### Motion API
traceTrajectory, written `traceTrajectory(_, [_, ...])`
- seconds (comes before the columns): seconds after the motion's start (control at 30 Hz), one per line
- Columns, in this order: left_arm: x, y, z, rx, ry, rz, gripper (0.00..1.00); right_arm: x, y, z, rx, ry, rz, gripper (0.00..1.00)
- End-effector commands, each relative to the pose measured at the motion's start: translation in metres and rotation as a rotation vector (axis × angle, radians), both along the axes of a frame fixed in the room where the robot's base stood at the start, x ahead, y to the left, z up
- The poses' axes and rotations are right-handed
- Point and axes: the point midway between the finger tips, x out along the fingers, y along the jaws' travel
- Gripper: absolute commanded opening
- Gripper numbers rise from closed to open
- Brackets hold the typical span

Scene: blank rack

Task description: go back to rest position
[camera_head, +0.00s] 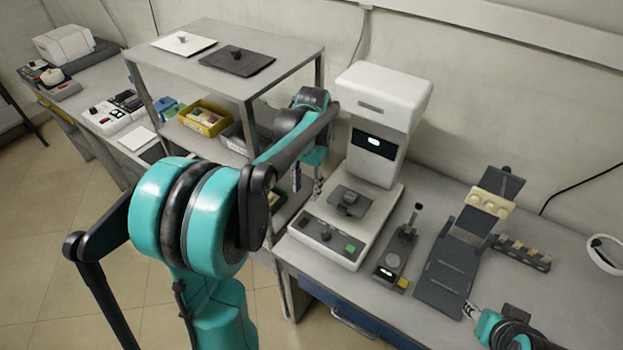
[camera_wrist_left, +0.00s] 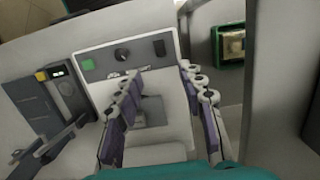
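My left arm reaches in from the left in the head view, with its gripper (camera_head: 307,184) hanging beside the left side of the white machine. In the left wrist view the two fingers of this gripper (camera_wrist_left: 158,78) are spread apart with nothing between them. The white machine's base and dark plate (camera_wrist_left: 152,110) show beyond the fingers. My right gripper (camera_head: 470,311) shows only in part at the lower right, beside the dark angled stand; its finger opening is not clear.
The white machine (camera_head: 384,95) stands on the grey table. Right of it are a small dark device (camera_head: 396,257), a dark angled stand (camera_head: 447,270) and a dark block strip (camera_head: 522,252). A grey shelf (camera_head: 290,50) with a yellow bin (camera_head: 207,118) stands at left.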

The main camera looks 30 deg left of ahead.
Motion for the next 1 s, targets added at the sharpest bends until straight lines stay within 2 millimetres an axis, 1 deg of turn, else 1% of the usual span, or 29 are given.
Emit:
traceTrajectory(0.23, [-0.001, -0.001, 0.001, 0.001, -0.004, 0.0, 0.4, 0.0, 0.0, 0.0, 0.0, 0.0, 0.0, 0.4])
traceTrajectory(0.37, [-0.011, -0.012, 0.009, 0.012, -0.053, 0.003, 0.4, 0.0, 0.0, 0.0, 0.0, 0.0, 0.0, 0.4])
traceTrajectory(0.47, [-0.027, -0.03, 0.02, 0.026, -0.138, 0.007, 0.4, 0.0, 0.0, 0.0, 0.0, 0.0, 0.0, 0.4])
traceTrajectory(0.5, [-0.035, -0.038, 0.024, 0.031, -0.179, 0.01, 0.4, 0.0, 0.0, 0.0, 0.0, 0.0, 0.0, 0.4])
traceTrajectory(0.67, [-0.068, -0.069, 0.032, 0.036, -0.36, 0.028, 0.4, 0.0, 0.0, 0.0, 0.0, 0.0, 0.0, 0.4])
traceTrajectory(0.8, [-0.096, -0.093, 0.03, 0.023, -0.514, 0.045, 0.4, 0.0, 0.0, 0.0, 0.0, 0.0, 0.0, 0.4])
traceTrajectory(0.9, [-0.112, -0.105, 0.025, 0.006, -0.607, 0.057, 0.4, 0.0, 0.0, 0.0, 0.0, 0.0, 0.0, 0.4])
traceTrajectory(1.0, [-0.123, -0.114, 0.019, -0.011, -0.678, 0.066, 0.4, 0.0, 0.0, 0.0, 0.0, 0.0, 0.0, 0.4])
